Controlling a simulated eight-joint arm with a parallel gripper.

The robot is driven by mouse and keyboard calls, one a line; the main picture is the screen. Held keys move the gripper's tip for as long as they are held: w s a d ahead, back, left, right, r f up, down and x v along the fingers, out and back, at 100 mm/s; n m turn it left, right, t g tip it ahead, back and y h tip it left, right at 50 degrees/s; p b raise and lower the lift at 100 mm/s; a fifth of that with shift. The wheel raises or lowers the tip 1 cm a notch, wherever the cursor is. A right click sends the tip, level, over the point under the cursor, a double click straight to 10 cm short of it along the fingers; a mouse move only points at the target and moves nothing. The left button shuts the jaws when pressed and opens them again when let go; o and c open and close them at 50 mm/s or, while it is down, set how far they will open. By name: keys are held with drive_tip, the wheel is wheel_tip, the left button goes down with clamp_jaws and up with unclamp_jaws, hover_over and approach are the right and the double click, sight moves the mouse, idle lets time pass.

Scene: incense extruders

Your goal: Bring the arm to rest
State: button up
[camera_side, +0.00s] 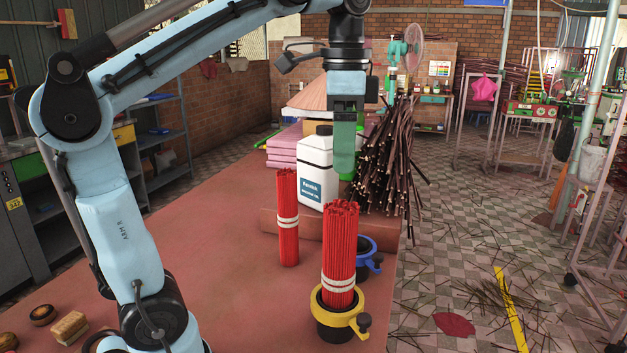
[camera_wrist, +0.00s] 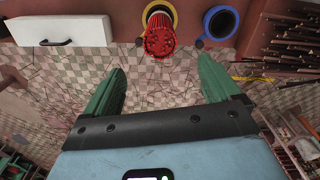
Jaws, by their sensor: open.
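My gripper (camera_side: 344,165) points down, high above the far part of the red table (camera_side: 215,250), beside the white bottle in the side view. In the wrist view my gripper (camera_wrist: 162,72) has its green fingers spread, with only tiled floor showing between them. A red incense bundle (camera_side: 339,245) with white bands stands upright in a black cup with a yellow ring (camera_side: 326,318). That bundle (camera_wrist: 158,40) also shows in the wrist view, apart from the fingers. A second, thinner red bundle (camera_side: 288,222) stands upright on the table.
A black cup with a blue ring (camera_side: 368,262) stands behind the yellow one. A white bottle (camera_side: 315,170) and a heap of dark sticks (camera_side: 390,165) are close to my gripper. Pink stacked blocks (camera_side: 284,150) lie behind. The table's left middle is clear.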

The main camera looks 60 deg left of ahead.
sight(341, 207)
drive_tip(key=shift+f, duration=5.6)
drive_tip(key=shift+f, duration=0.4)
wheel_tip(341, 207, up, 10)
drive_tip(key=shift+s+f, duration=0.1)
drive_tip(key=s+a+r, duration=0.1)
drive_tip(key=s+r, duration=0.9)
drive_tip(key=shift+a+r, duration=0.15)
drive_tip(key=shift+r, duration=0.1)
drive_tip(key=shift+c, duration=0.3)
